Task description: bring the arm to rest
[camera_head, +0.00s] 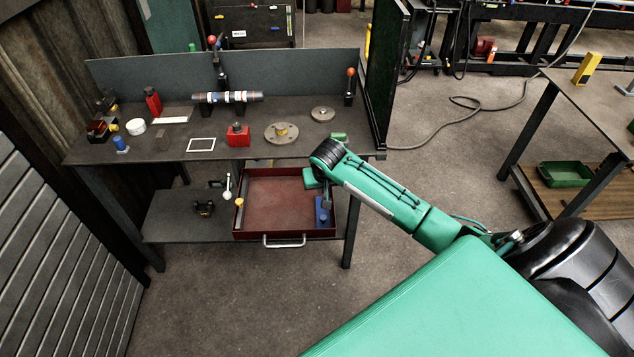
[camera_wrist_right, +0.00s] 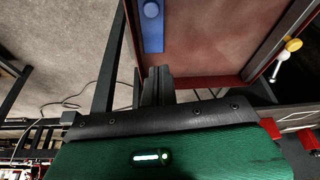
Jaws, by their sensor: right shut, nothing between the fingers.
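My right arm reaches in from the right in the head view and bends down at the wrist over the open red drawer (camera_head: 275,200). My right gripper (camera_head: 327,202) points down at the drawer's right side, close to a blue block with a round knob (camera_head: 322,215). In the right wrist view the gripper's fingers (camera_wrist_right: 157,82) are together with nothing between them. The blue block (camera_wrist_right: 152,25) lies just beyond the fingertips, and I cannot tell whether they touch it. My left gripper is not in view.
The workbench (camera_head: 180,152) above the drawer holds a striped shaft (camera_head: 227,97), a red block (camera_head: 238,134), a flanged disc (camera_head: 282,132) and small parts. A yellow-topped piece (camera_head: 239,203) stands at the drawer's left. A side table (camera_head: 600,95) stands right. Floor in front is clear.

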